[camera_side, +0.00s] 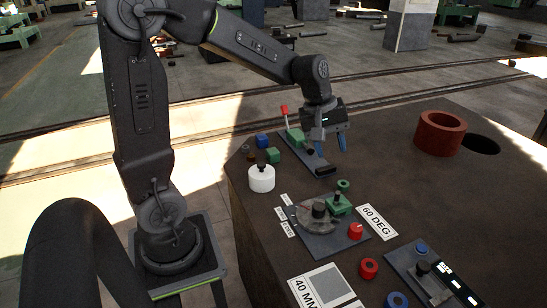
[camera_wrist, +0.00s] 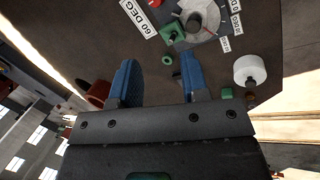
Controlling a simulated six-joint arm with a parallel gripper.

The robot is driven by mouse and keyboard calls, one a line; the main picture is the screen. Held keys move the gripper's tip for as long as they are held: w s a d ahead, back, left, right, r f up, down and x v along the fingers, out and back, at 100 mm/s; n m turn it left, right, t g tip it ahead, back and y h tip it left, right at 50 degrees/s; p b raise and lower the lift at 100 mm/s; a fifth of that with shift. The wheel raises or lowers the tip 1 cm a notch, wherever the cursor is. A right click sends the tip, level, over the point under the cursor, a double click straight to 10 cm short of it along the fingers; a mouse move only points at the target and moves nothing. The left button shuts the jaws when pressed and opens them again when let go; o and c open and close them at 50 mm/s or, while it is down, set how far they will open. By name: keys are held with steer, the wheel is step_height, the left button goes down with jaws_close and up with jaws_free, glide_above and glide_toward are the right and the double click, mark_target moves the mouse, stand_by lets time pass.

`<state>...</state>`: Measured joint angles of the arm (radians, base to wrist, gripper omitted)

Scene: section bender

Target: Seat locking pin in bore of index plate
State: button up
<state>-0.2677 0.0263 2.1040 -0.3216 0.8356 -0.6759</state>
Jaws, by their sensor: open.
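The index plate (camera_side: 316,218) is a grey disc with a dark central hub on a flat base; part of it also shows at the top of the wrist view (camera_wrist: 205,14). A green block (camera_side: 339,206) with a dark upright knob sits at the disc's edge and shows in the wrist view (camera_wrist: 173,33). I cannot tell whether that knob is the locking pin, and the bore is too small to make out. My gripper (camera_side: 330,148) is above the table, behind the disc. Its blue fingers are apart with nothing between them, as the wrist view (camera_wrist: 157,62) shows.
A lever fixture (camera_side: 320,168) with a red handle stands below my gripper. A white cylinder (camera_side: 262,180), small blocks and a green ring (camera_side: 343,184) are nearby. A large red ring (camera_side: 438,135) stands at the right. A display unit (camera_side: 432,275) is at the front.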

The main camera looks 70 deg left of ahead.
steer(key=s+d+r+m+t+y, duration=0.1)
steer(key=s+d+r+m, duration=0.1)
steer(key=s+m, duration=0.4)
steer(key=s+d+r+m+t+y, duration=0.1)
steer(key=s+d+r+m, duration=0.2)
steer(key=s+m, duration=0.4)
steer(key=s+d, duration=0.1)
steer(key=s, duration=0.3)
steer(key=shift+t, duration=0.3)
steer(key=shift+d, duration=0.1)
stand_by(0.8)
